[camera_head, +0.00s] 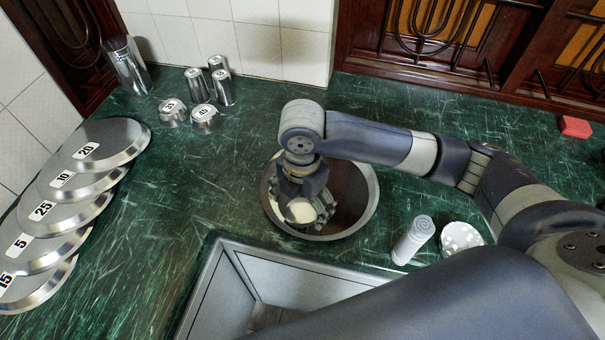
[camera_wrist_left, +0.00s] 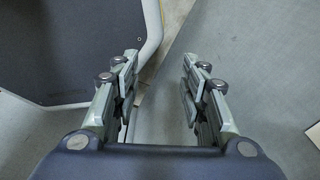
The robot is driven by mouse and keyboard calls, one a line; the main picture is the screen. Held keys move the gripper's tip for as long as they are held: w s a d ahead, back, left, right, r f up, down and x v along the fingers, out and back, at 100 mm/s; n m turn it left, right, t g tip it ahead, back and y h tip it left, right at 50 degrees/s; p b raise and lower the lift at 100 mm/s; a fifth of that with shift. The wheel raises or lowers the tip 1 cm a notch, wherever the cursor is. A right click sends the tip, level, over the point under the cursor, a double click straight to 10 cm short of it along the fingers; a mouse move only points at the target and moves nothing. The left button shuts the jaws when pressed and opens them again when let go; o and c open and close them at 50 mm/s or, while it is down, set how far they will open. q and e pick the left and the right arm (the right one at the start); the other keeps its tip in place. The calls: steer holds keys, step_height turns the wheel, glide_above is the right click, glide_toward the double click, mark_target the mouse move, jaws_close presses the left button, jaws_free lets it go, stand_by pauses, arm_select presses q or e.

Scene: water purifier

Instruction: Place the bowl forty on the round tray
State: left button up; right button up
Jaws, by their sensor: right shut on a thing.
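My right gripper (camera_head: 306,212) is over the inside of a large round metal basin (camera_head: 371,197). It is shut on a small pale, rounded thing (camera_head: 299,210), partly hidden by the fingers; no number can be read on it, so I cannot tell whether it is bowl forty. Two small metal bowls with number labels, a left one (camera_head: 172,118) and a right one (camera_head: 205,124), stand at the back left; their numbers are too small to be sure of. Several round metal trays (camera_head: 112,145) with number labels overlap along the left. My left gripper (camera_wrist_left: 160,72) is open and empty in the left wrist view.
Metal cups (camera_head: 222,91) and a tall metal container (camera_head: 128,67) stand at the back left. A sink (camera_head: 285,277) opens at the front. A pale cylinder (camera_head: 413,240) and a white spotted round thing (camera_head: 461,238) are right of the basin. A red block (camera_head: 575,127) lies far right.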

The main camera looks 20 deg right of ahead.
steer(key=w, duration=0.3)
steer(key=w+d+p, duration=0.1)
steer(key=w, duration=0.3)
steer(key=w+d+f, duration=0.1)
steer(key=w, duration=0.2)
steer(key=shift+w+d, duration=0.1)
steer(key=shift+w, duration=0.2)
steer(key=shift+f+p, duration=0.75)
steer(key=shift+f, duration=1.05)
steer(key=shift+f, duration=0.1)
steer(key=o, duration=1)
step_height(320, 180, up, 12)
steer(key=shift+r+b, duration=0.15)
steer(key=shift+b, duration=0.95)
steer(key=shift+s, duration=0.1)
